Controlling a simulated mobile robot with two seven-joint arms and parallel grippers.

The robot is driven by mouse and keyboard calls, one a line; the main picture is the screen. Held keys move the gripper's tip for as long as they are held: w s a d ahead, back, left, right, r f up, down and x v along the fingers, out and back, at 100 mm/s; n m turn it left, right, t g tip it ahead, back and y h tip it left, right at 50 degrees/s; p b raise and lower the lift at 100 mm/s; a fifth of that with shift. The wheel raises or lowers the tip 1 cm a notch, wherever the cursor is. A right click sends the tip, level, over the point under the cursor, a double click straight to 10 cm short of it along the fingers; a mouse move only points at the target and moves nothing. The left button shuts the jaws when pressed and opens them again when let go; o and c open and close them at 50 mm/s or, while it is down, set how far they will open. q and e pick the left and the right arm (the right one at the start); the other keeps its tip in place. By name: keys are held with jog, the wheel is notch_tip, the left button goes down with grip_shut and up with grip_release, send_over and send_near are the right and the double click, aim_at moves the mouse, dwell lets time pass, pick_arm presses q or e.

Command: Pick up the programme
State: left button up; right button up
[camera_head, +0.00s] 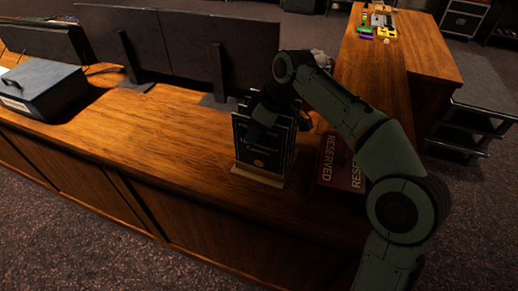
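Dark programmes (258,153) with pale print stand upright in a small holder with a light wooden base (258,177), at the middle of the wooden desk. My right arm reaches in from the lower right and bends over. Its dark gripper (266,113) is at the upper part of the programmes and covers some of it. The fingers blend into the dark covers, so I cannot tell whether they are open or shut, or touching. My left gripper is not in view.
A red "RESERVED" sign (341,163) lies right of the holder, partly behind my arm. Dark monitors (185,47) stand behind. A grey box (43,88) sits at left. Small coloured items (378,26) lie on the far right desk section. The desk left of the holder is clear.

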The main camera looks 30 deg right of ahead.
grip_shut()
dwell(0.3)
